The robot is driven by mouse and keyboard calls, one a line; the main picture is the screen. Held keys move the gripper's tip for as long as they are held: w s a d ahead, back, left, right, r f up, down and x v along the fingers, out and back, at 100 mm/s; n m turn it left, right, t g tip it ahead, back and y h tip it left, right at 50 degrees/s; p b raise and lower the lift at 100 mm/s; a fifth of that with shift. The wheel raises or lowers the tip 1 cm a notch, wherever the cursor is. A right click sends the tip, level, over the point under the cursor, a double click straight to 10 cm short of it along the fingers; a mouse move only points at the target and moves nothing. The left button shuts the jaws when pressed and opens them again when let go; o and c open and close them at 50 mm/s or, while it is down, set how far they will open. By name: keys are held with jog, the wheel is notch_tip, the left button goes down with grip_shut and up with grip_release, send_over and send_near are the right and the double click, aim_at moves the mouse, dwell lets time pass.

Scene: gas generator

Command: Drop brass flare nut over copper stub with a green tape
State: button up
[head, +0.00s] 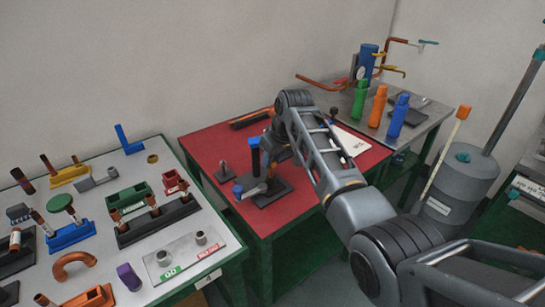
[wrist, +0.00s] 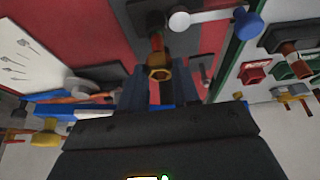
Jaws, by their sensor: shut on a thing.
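My gripper (wrist: 157,88), with blue fingers, is shut on the brass flare nut (wrist: 159,74), whose open hex end shows in the wrist view. A short copper-coloured stub (wrist: 156,43) appears just beyond the nut, in front of a dark fixture; I cannot tell whether they touch. No green tape can be made out on it. In the head view my arm reaches over the red table (head: 309,190), close to a black base plate (head: 270,196) with a blue-knobbed lever (head: 238,190). The nut is too small or hidden to make out there.
The left table (head: 100,180) is crowded with coloured holders, copper pieces and a GO plate (head: 190,255). Green (head: 360,98), orange (head: 378,106) and blue (head: 399,115) bottles stand on the back-right bench. The red table's front right is mostly clear.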

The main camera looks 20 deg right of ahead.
aim_at(274, 162)
jog(key=shift+f, duration=0.15)
dwell(0.5)
jog(key=shift+f+b, duration=0.3)
jog(key=shift+f, duration=0.05)
jog(key=shift+f+b, duration=0.75)
jog(key=shift+f, duration=0.55)
jog(key=o, duration=0.8)
jog(key=shift+v, duration=3.9)
